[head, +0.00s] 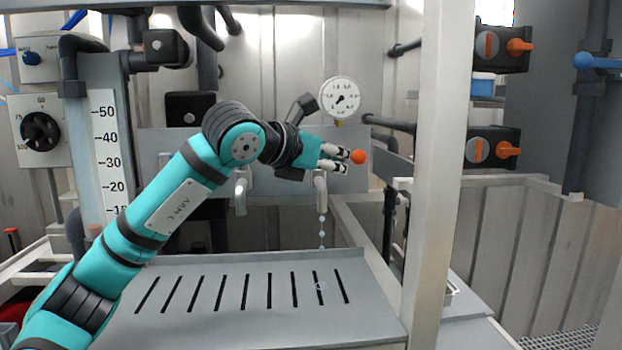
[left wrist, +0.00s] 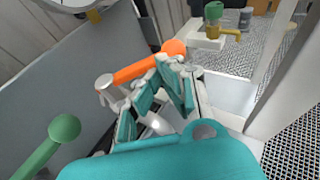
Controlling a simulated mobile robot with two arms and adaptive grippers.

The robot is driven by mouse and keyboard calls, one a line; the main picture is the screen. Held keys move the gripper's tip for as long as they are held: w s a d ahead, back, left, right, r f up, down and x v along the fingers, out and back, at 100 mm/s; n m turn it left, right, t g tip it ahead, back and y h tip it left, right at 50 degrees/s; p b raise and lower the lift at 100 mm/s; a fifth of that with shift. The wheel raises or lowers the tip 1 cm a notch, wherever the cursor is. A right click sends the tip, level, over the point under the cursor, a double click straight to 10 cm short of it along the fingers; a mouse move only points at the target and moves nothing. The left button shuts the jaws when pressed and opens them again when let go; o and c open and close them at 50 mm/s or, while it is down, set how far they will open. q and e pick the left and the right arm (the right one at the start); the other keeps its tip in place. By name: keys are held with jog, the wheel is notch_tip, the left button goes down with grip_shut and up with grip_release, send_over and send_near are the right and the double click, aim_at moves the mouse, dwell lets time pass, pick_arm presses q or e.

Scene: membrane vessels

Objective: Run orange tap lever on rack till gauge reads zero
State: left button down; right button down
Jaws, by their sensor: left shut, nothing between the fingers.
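The orange tap lever shows in the left wrist view (left wrist: 135,70) as a bar with a round orange knob. In the head view only its knob (head: 358,157) shows clearly, just past my fingertips. My left gripper (head: 345,160) is shut and empty, close beside the lever; contact cannot be told. The white round gauge (head: 340,92) sits above the tap on the rack panel (head: 165,180). Its needle is too small to read surely. Drops (head: 322,228) fall from the tap's spout (head: 320,190). My right gripper is not in view.
A green-knobbed lever (left wrist: 64,127) stands left of my fingers in the left wrist view. A slotted grey tray (head: 250,320) lies below the taps. A pale upright post (head: 440,150) stands right of the gripper. Another spout (head: 240,192) hangs to the left.

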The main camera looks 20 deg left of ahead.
pick_arm(q)
jog(key=shift+w+d+n+t+y+b, duration=0.15)
jog(key=shift+w+d+n+y+b, duration=0.25)
jog(key=shift+w+b, duration=0.4)
jog(key=shift+w+d+n+t+y+b, duration=0.15)
jog(key=shift+w+d+n+y+b, duration=0.15)
jog(key=shift+w+y+b, duration=0.3)
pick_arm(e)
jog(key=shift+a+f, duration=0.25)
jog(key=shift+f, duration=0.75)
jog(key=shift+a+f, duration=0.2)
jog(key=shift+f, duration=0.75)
pick_arm(q)
jog(key=shift+w, duration=0.2)
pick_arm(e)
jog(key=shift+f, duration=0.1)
